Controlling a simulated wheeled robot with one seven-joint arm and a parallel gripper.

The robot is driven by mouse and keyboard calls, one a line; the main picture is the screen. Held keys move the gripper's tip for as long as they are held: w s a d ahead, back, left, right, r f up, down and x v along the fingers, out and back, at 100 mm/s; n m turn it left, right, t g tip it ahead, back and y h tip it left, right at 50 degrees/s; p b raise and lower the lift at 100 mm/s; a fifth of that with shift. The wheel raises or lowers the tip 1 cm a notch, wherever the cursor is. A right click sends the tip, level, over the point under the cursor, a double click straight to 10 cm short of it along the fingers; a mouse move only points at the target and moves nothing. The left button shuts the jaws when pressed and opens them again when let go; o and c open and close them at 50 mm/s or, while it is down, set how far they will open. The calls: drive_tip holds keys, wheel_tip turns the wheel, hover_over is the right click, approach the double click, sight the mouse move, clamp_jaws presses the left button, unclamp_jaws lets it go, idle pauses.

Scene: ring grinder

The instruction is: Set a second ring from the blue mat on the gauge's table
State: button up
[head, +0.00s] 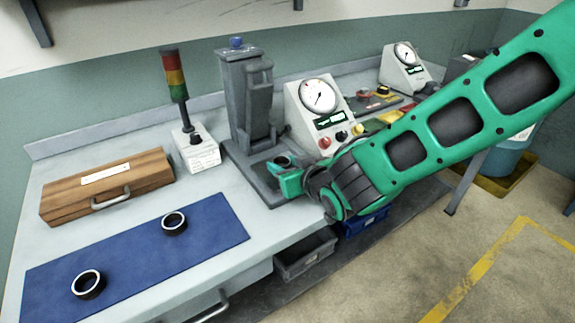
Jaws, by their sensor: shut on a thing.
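Two black rings with bright inner edges lie flat on the blue mat (130,258): one near its right end (174,222), the other near its front left (88,284). My green gripper (284,166) is over the foot of a grey column stand (238,100) with a blue knob, beside a white box with a dial (319,95). It is shut on a dark ring (283,161). The ring is over the stand's low table area. My gripper hides most of that area, so I cannot tell whether the ring touches the surface.
A wooden case (108,185) and a signal tower (176,90) on a white base stand behind the mat. A second dial box (404,68) stands farther right. A grey bin (305,255) and a blue bin (363,222) are below the bench edge. The bench between mat and stand is clear.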

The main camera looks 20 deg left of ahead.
drive_tip(key=o, duration=1.1)
drive_tip(key=shift+o, duration=0.2)
drive_tip(key=shift+r, duration=0.1)
drive_tip(key=v, duration=1.1)
drive_tip(key=shift+s+d+r, duration=0.2)
drive_tip(key=shift+s+d, duration=0.05)
